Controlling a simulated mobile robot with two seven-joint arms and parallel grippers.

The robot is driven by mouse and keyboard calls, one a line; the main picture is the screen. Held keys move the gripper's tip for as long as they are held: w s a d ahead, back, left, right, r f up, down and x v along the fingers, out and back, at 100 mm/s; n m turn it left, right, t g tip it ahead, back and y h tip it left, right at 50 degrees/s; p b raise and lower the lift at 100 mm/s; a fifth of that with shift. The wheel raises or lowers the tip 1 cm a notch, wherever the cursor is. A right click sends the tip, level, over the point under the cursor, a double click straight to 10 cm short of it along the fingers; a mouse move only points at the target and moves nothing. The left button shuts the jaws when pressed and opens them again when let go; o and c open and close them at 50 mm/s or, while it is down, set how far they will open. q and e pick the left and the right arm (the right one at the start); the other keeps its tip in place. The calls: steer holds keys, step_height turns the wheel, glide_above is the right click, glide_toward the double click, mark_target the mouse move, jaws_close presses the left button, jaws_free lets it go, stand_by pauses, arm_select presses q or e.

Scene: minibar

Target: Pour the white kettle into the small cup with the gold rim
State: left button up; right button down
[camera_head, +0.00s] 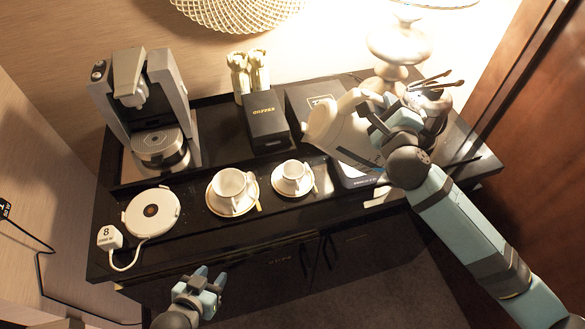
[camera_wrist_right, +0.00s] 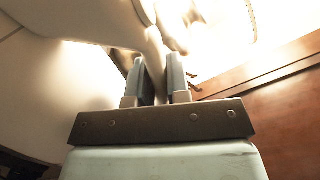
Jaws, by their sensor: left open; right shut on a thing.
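The white kettle (camera_head: 338,130) is in the air at the right part of the counter, tilted. My right gripper (camera_head: 385,112) is shut on its handle and hides part of it. In the right wrist view the handle (camera_wrist_right: 154,58) passes between the two fingers (camera_wrist_right: 158,82), and the pale kettle body (camera_wrist_right: 55,90) fills the left side. The small cup (camera_head: 292,174) stands upright on a gold-rimmed saucer, left of and below the kettle in the head view. No liquid is visible. My left gripper (camera_head: 208,282) is open and empty, low in front of the counter.
A larger cup (camera_head: 231,186) on a saucer stands left of the small one. The round white kettle base (camera_head: 151,211) lies further left, before a coffee machine (camera_head: 150,105). A black coffee box (camera_head: 265,125) stands behind the cups. A lamp (camera_head: 398,45) stands at the back right.

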steer(key=shift+r, duration=0.15)
steer(key=shift+a, duration=0.2)
